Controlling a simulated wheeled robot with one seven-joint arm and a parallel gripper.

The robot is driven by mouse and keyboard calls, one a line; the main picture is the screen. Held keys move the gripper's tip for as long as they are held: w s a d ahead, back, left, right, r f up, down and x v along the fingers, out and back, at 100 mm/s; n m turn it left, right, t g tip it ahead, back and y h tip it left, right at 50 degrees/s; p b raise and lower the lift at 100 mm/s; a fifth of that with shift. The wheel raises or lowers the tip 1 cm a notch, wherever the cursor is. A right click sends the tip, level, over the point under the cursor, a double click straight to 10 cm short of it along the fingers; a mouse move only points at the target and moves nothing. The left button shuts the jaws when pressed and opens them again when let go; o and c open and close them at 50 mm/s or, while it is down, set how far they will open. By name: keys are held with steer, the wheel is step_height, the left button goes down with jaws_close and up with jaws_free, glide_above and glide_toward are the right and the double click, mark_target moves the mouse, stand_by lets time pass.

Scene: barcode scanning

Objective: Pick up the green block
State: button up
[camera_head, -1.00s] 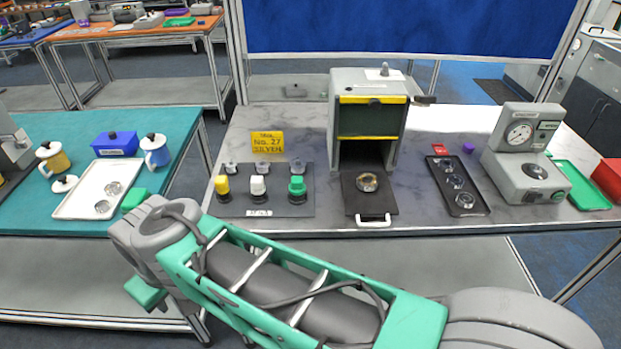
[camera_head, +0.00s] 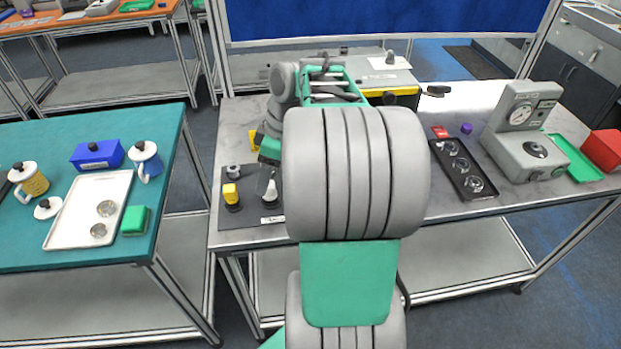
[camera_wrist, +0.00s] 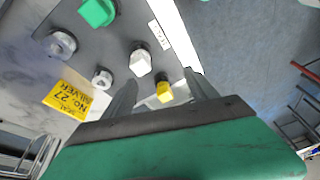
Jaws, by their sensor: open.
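A green block (camera_head: 135,220) sits on the teal table at left, beside the right edge of a white tray (camera_head: 118,185). A second green piece, a green-topped knob (camera_wrist: 97,12), stands on the dark board (camera_wrist: 120,38) on the marble table. It shows at the top of the wrist view and is hidden behind my arm in the head view. My gripper (camera_wrist: 160,88) is open and empty above this board. In the wrist view a yellow-topped knob (camera_wrist: 164,91) appears between the fingers, and a white-topped knob (camera_wrist: 141,63) lies just beyond. I cannot tell the gripper's height.
A black tray (camera_head: 462,168), a grey gauge device (camera_head: 525,140) and a red bin (camera_head: 603,150) stand at right. A blue box (camera_head: 97,154) and mugs stand on the teal table. A gap separates the tables.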

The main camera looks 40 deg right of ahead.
steer(key=s+d+f+n+y, duration=0.1)
steer(key=s+d+n, duration=0.3)
steer(key=d, duration=0.9)
steer(key=x, duration=0.2)
steer(key=p+x, duration=0.1)
steer(key=x, duration=0.4)
steer(key=shift+s+a+f, duration=0.1)
steer(key=shift+s+f, duration=0.15)
steer(key=shift+f, duration=0.15)
jaws_close()
steer(key=shift+r, duration=0.1)
